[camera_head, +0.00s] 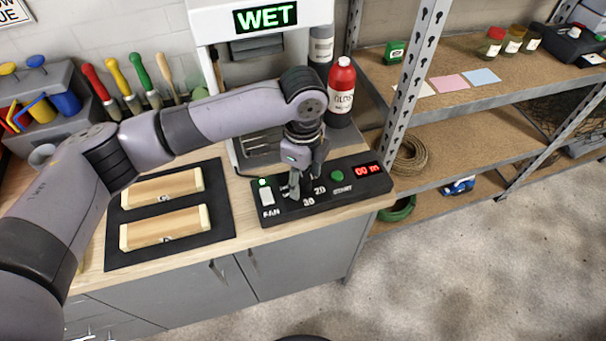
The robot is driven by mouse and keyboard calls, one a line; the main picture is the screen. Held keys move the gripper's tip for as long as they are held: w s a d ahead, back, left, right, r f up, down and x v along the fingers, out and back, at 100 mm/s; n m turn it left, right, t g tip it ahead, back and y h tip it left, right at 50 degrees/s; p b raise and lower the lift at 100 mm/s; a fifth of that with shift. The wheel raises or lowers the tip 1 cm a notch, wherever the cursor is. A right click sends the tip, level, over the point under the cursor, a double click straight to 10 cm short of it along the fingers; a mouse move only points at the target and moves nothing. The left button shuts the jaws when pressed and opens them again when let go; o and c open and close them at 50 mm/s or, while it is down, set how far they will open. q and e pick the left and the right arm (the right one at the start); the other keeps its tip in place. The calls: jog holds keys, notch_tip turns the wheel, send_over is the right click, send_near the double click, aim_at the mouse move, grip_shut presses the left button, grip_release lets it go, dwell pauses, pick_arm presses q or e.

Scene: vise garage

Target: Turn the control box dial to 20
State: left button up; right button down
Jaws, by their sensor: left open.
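The black control box (351,195) lies near the front right edge of the workbench. It has a white FAN switch with a green light at its left, the numbers 20 and 30, a green START button (337,176) and a red display (367,170). My left gripper (299,188) points down over the dial area, left of the number 20. Its fingers are open and hide the dial, so I cannot tell where the dial points or whether the fingers touch it. My right gripper is not in view.
A white machine with a green WET sign (265,17) stands behind the box. Two wooden blocks lie on a black mat (222,225) at left. Colored-handled tools stand behind. Metal shelves (455,133) are at right.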

pick_arm(q)
jog(key=shift+c, duration=0.2)
jog(key=c, duration=1.1)
